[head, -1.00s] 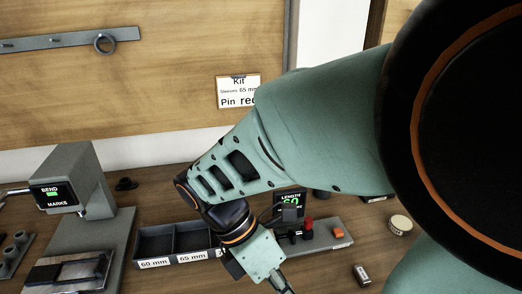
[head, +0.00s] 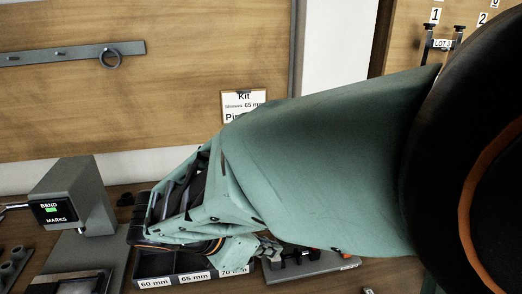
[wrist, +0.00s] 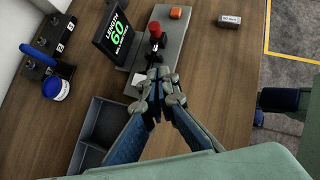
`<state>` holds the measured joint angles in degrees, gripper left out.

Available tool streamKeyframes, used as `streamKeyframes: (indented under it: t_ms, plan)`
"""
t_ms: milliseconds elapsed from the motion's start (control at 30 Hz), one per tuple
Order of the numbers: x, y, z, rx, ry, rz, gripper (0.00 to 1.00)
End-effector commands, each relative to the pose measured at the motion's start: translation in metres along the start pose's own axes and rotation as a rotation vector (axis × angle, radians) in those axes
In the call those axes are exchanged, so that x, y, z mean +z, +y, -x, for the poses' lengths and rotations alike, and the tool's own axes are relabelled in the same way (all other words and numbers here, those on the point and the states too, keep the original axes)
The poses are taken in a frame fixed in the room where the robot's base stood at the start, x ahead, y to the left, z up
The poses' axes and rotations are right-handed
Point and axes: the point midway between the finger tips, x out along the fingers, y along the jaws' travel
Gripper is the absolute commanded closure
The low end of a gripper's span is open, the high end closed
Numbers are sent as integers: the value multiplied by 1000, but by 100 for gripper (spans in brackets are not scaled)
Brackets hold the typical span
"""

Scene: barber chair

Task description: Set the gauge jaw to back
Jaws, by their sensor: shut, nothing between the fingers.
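The length gauge has a grey base (wrist: 143,60) and a black display (wrist: 113,38) reading LENGTH 60 in green. A red-topped knob (wrist: 155,30) on a black part stands on the base; I take this part for the jaw. An orange button (wrist: 176,12) sits at the base's far end. My gripper (wrist: 158,82) is shut and empty, its fingertips at the near end of the base, short of the red knob in the wrist view. Contact cannot be told. In the head view my gripper (head: 270,247) is beside the gauge base (head: 335,265), and my arm hides the display.
A bin with compartments labelled 60, 65 and 70 mm (head: 187,280) lies left of the gauge. A bend machine (head: 75,195) stands further left. The wrist view shows a blue-and-white pot (wrist: 56,89), a black rack (wrist: 45,60) and a small labelled block (wrist: 229,20).

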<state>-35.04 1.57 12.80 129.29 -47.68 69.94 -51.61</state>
Motion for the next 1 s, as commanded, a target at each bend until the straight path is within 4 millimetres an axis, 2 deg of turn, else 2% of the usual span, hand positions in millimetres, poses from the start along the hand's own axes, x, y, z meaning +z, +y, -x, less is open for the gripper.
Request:
streamKeyframes:
  t_ms: [167,567,733,1000]
  plan:
    - [-1,-1,-20,-5,-1,0,100]
    - [-2,-2,-104,-7,0,0,100]
    - [18,-1,-119,-3,0,-3,100]
    - [28,-1,-128,-2,1,0,100]
